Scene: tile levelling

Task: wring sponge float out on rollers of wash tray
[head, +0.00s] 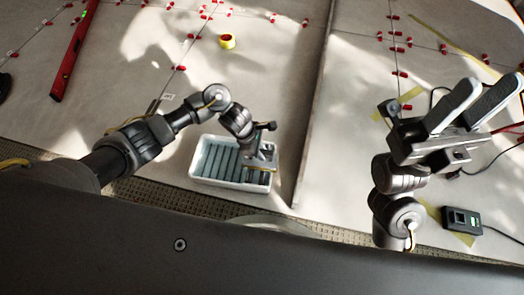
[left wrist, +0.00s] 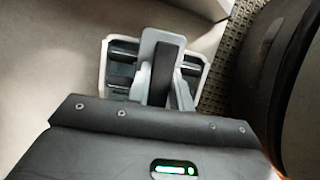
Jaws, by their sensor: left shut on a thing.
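The wash tray (head: 193,168) is a white tub with dark rollers across it, on the floor in the lower middle of the head view. It also shows in the left wrist view (left wrist: 103,68). My left gripper (head: 258,152) is over the tray's right part and shut on the sponge float (head: 261,167), a grey piece with a yellowish lower edge. The float is low over the rollers; I cannot tell whether it touches them. The gripper covers much of it. My right gripper (head: 496,90) is open and empty, raised at the right, away from the tray.
Several red clips stand along the tile joints. A raised tile edge (head: 312,110) runs right of the tray. A black device (head: 462,220) lies at the lower right.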

